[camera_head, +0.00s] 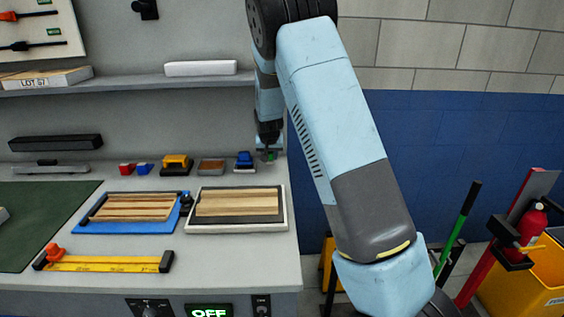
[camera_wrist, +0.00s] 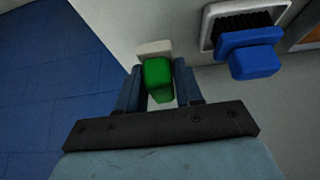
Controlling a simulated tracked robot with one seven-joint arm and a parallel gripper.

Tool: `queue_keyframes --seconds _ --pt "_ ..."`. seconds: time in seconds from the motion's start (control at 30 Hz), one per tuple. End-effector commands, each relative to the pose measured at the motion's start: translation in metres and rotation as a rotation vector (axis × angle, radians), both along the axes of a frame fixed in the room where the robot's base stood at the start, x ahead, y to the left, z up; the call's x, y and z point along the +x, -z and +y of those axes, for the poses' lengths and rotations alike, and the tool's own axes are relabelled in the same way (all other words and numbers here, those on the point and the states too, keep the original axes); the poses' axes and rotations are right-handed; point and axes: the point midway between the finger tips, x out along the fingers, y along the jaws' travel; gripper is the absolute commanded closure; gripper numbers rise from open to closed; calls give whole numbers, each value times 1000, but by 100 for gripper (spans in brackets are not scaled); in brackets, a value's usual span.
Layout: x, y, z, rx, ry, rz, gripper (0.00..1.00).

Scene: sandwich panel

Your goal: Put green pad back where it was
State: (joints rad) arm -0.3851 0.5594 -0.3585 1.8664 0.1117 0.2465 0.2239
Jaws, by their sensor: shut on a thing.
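My gripper (camera_wrist: 160,90) is shut on the green pad (camera_wrist: 157,80), which sits between its two blue fingers in the wrist view. In the head view the green pad (camera_head: 270,156) is a small patch under the gripper (camera_head: 269,148), at the back right corner of the workbench. A small pale block (camera_wrist: 154,48) shows just beyond the pad in the wrist view, at the bench edge. I cannot tell whether it touches the pad or whether the pad rests on the bench.
Beside it, a blue pad (camera_wrist: 250,55) sits at a white-framed black brush (camera_wrist: 240,20). Red and blue blocks and a yellow item (camera_head: 176,164) line the bench back. Framed wooden panels (camera_head: 238,204) lie in front. The bench ends just right of the gripper.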

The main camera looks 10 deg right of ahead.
Motion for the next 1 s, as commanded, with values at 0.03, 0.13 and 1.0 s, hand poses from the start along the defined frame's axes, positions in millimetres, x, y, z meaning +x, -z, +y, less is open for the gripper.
queue_keyframes --seconds 0.03,0.13,1.0 --pt "1 2 -1 0 0 0 89" --pt "2 9 -5 -1 -2 2 89" --pt "2 37 -1 0 -4 0 39"
